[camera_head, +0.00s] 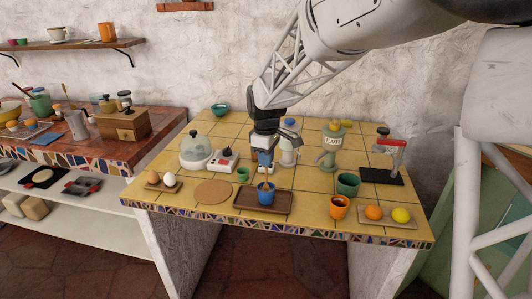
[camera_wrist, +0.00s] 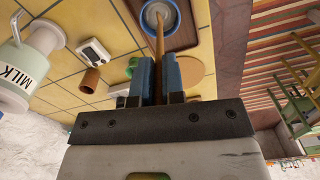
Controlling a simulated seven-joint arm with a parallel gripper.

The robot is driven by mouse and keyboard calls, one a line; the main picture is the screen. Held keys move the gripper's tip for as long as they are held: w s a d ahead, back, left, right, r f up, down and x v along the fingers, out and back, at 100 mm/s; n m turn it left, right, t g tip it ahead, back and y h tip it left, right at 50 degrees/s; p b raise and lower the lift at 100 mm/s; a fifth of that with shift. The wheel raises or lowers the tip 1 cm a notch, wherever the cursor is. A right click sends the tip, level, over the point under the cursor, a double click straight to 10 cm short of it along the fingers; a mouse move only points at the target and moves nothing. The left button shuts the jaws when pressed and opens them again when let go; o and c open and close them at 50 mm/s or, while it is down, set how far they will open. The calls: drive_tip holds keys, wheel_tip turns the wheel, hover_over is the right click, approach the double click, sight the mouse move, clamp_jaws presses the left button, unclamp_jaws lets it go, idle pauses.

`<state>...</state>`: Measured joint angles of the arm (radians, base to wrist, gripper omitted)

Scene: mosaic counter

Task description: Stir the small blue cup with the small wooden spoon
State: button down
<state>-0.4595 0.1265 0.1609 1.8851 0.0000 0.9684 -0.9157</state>
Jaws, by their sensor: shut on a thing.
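The small blue cup (camera_head: 266,197) stands upright on a brown rectangular tray (camera_head: 242,204) near the counter's front edge. In the wrist view the cup (camera_wrist: 149,19) shows as a blue rim around a pale inside at the top of the picture. The small wooden spoon (camera_wrist: 160,38) is between my gripper's blue fingers (camera_wrist: 159,78) and points down to the cup, its lower end at or inside the rim. In the head view my gripper (camera_head: 265,163) is shut on the spoon, straight above the cup. The spoon's handle is mostly hidden by the fingers.
An orange cup (camera_head: 339,207), a green cup (camera_head: 348,184) and a fruit board (camera_head: 388,221) stand right of the tray. A round cork mat (camera_head: 213,192), eggs (camera_head: 168,179) and a small green cup (camera_head: 243,174) are left.

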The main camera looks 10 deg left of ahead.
drive_tip(key=shift+f, duration=1.25)
drive_tip(key=shift+a, duration=0.1)
